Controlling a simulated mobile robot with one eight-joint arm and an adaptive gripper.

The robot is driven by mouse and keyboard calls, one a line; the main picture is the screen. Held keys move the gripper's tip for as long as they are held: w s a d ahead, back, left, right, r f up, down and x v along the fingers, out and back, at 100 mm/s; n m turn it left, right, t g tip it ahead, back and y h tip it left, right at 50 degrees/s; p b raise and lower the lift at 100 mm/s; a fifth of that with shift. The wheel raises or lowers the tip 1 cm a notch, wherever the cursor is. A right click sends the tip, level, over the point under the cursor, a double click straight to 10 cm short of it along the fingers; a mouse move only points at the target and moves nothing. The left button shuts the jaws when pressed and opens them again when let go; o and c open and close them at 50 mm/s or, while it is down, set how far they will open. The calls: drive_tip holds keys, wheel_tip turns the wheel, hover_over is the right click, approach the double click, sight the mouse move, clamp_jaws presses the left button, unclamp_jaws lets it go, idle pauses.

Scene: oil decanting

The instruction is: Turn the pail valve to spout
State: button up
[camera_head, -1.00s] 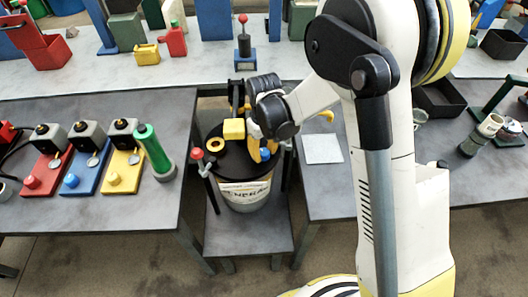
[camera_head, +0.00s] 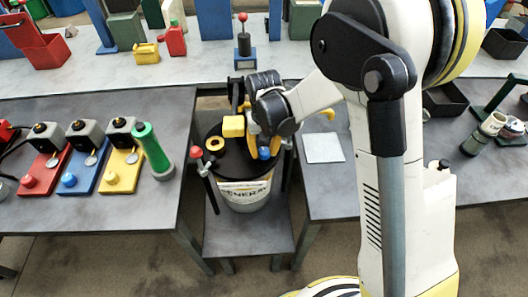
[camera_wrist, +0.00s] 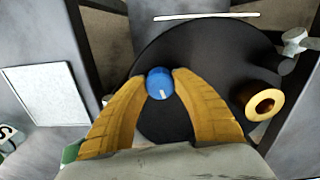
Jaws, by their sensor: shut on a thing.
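The pail (camera_head: 246,194) is white with a printed label and a black lid (camera_wrist: 215,50), and stands on the low shelf between the two tables. A round blue knob (camera_wrist: 159,80) with a short white mark sits on the lid; it also shows in the head view (camera_head: 264,153). I take it to be the valve. In the wrist view the white mark lies on the knob's lower half. My gripper (camera_wrist: 160,82) has its two yellow fingers on either side of the knob, shut on it. In the head view my gripper partly covers the back of the lid.
The lid also bears a yellow block (camera_head: 233,126) and a yellow ring (camera_head: 215,143). A red-knobbed lever (camera_head: 197,154) stands at the pail's left. The left table holds red, blue and yellow units and a green bottle (camera_head: 154,150). A white plate (camera_head: 323,148) lies on the right table.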

drive_tip(key=m+b, duration=0.1)
drive_tip(key=m, duration=1.1)
drive_tip(key=shift+m+b, duration=0.3)
drive_tip(key=shift+b, duration=0.1)
idle(0.3)
drive_tip(key=o, duration=0.9)
